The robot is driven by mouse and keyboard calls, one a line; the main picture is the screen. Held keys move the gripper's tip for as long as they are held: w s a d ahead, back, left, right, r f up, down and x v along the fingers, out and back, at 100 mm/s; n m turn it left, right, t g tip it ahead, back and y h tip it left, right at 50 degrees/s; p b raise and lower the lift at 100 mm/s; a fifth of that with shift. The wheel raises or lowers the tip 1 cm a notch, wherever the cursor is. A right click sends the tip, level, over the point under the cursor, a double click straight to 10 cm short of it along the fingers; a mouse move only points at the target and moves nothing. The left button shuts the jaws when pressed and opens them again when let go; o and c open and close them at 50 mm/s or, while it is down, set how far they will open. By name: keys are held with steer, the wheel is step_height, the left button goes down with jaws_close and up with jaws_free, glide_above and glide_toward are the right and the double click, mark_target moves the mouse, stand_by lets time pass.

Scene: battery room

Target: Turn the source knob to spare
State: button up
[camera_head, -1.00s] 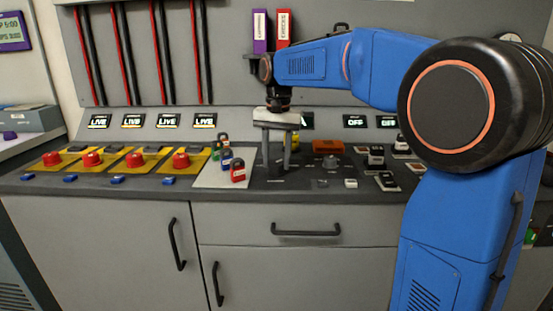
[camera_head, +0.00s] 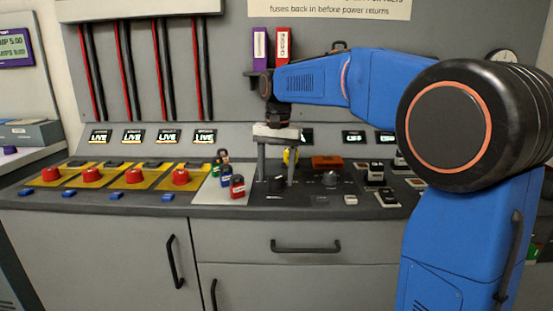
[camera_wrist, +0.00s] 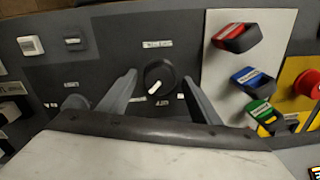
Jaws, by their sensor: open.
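A round black knob (camera_wrist: 160,77) with a white pointer shows in the wrist view, among small labels too blurred to read. Its pointer is toward the lower left of that picture. In the head view the same dark knob (camera_head: 277,184) sits on the dark panel below my gripper. My gripper (camera_head: 276,178) is open and points down, one finger on each side of the knob. In the wrist view the fingers (camera_wrist: 158,97) stand apart from the knob, with gaps visible. I cannot tell which knob is labelled source.
A grey knob (camera_head: 330,178) and an orange block (camera_head: 326,162) are right of my gripper. Red, blue and green tagged pieces (camera_head: 237,187) stand close on the left, on a pale plate. Red buttons (camera_head: 180,177) on yellow plates are farther left.

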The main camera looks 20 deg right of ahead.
mark_target(278, 179)
step_height(278, 179, up, 17)
steer(key=shift+s+d, duration=0.15)
steer(key=shift+d, duration=0.1)
steer(key=shift+s, duration=0.1)
stand_by(0.4)
steer(key=s+d+f+n+t, duration=0.2)
steer(key=s+d+f+n, duration=0.1)
steer(key=s+f, duration=1.3)
steer(key=s+d+f+n+t, duration=0.2)
steer(key=s+d+f+n, duration=0.1)
steer(key=s+f, duration=1.3)
steer(key=shift+s+d+f+t, duration=0.15)
steer(key=shift+s+d+t, duration=0.15)
steer(key=shift+s, duration=0.15)
